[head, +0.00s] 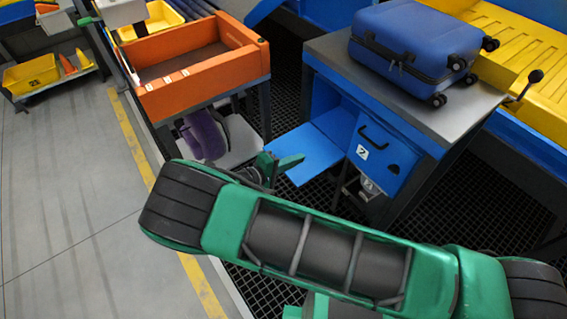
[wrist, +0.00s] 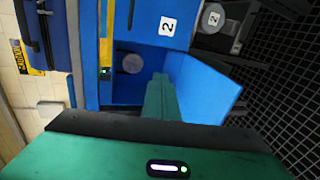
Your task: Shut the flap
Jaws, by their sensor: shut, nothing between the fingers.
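The blue flap (head: 308,150) stands open, jutting out roughly level from the front of the blue cabinet under a grey top. In the wrist view the flap (wrist: 205,88) lies to the right of the open compartment (wrist: 120,88). A grey round thing (wrist: 132,63) shows inside the compartment. My gripper (head: 298,160) is shut and empty, at the near left side of the flap in the head view. Its green fingers (wrist: 160,82) overlap the flap's edge in the wrist view. I cannot tell whether they touch it.
A blue door with a black handle and a "2" label (head: 364,152) is beside the opening. A blue suitcase (head: 415,45) lies on the cabinet's grey top (head: 335,50). An orange tray (head: 205,95) stands on a rack to the left, above a purple item (head: 205,135).

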